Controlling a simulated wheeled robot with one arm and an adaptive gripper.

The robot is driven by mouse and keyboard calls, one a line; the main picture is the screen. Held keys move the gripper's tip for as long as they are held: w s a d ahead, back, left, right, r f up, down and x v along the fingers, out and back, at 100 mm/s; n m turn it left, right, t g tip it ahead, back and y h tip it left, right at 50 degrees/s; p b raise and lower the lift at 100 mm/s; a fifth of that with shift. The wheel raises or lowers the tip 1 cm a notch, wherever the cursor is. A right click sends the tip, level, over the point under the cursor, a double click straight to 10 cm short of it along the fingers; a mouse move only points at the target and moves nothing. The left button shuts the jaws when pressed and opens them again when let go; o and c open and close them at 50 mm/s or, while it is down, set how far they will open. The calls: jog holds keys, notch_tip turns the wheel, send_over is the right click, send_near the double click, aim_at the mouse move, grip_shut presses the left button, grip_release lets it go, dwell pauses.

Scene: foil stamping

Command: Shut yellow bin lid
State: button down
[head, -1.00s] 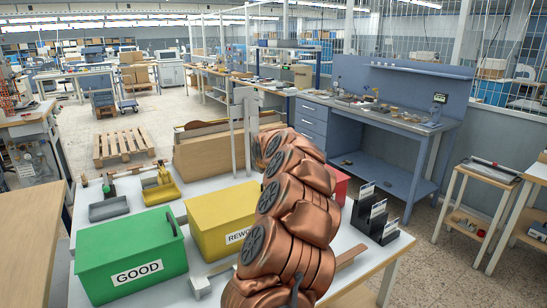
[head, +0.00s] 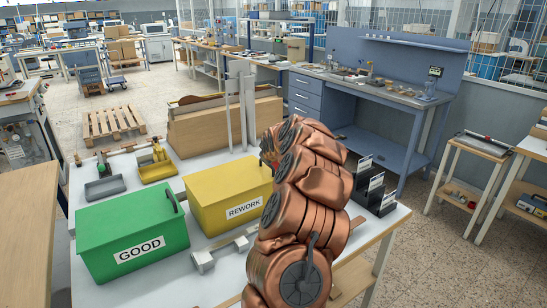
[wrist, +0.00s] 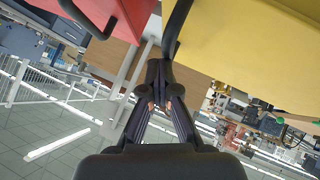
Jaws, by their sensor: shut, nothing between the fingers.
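The yellow bin (head: 225,218), labelled REWORK, stands on the white table in the head view. Its yellow lid (head: 225,186) looks flat on top of it, and my arm hides the right part. In the wrist view, a large yellow surface of the bin (wrist: 255,45) fills the upper right, with a black handle (wrist: 177,25) at its left edge. My gripper (wrist: 159,72) is shut and empty, with its fingertips close to the lower end of that handle. I cannot tell whether they touch. My arm hides the gripper in the head view.
The green GOOD bin (head: 130,250) stands left of the yellow one. A red surface (wrist: 110,12) with a dark handle lies left of my fingers in the wrist view. A grey clamp-like bar (head: 225,250) lies in front of the yellow bin. Black card holders (head: 368,192) stand at right.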

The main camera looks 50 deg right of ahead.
jog(key=shift+s+f, duration=0.2)
jog(key=shift+f, duration=0.35)
jog(key=s+a+r+b, duration=0.1)
jog(key=s+a+r, duration=0.1)
jog(key=r, duration=0.4)
jog(key=s+a+r+b, duration=0.2)
jog(key=s+r, duration=0.1)
jog(key=r, duration=0.3)
jog(key=shift+s, duration=0.4)
